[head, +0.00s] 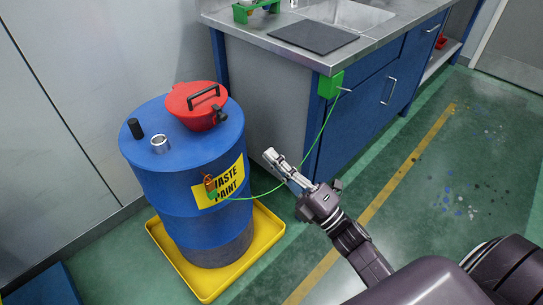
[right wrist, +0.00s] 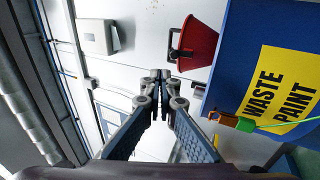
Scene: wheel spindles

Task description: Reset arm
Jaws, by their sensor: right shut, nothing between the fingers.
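My right gripper (head: 270,156) is in the middle of the head view, in the air to the right of the blue drum (head: 160,185). Its fingers are shut and empty. In the right wrist view its fingertips (right wrist: 160,78) meet, with nothing between them. The drum has a yellow "WASTE PAINT" label (head: 230,182). An orange clamp (head: 209,183) with a green part sits at the label's left edge, and it also shows in the right wrist view (right wrist: 222,118). A green cable (head: 262,193) runs from it, close by my gripper, to a green box (head: 331,84) on the counter corner. My left gripper is not in view.
A red lidded funnel (head: 190,115), a black cap and a metal ring are on the drum top. The drum stands in a yellow tray (head: 262,240). A blue cabinet with a steel counter (head: 375,40) stands behind. Green floor (head: 450,170) lies open to the right.

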